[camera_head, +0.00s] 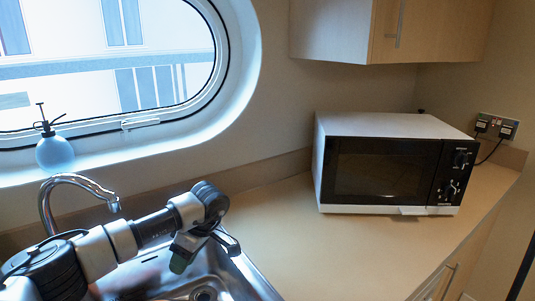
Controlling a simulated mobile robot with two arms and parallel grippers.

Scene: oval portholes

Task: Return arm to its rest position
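My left arm (100,252) reaches in from the lower left, over the sink, with its wrist bent down at the dark end joint. My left gripper (205,254) hangs below that joint, over the right part of the sink. Its two dark fingertips stand apart, and I see nothing between them but the sink behind. My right arm and gripper are not in view.
The steel sink (236,276) lies under my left arm, with a curved chrome faucet (77,181) behind it. A spray bottle (54,150) stands on the porthole sill. A black-fronted microwave (385,168) stands at right under a cupboard (420,30). The counter (300,250) between is clear.

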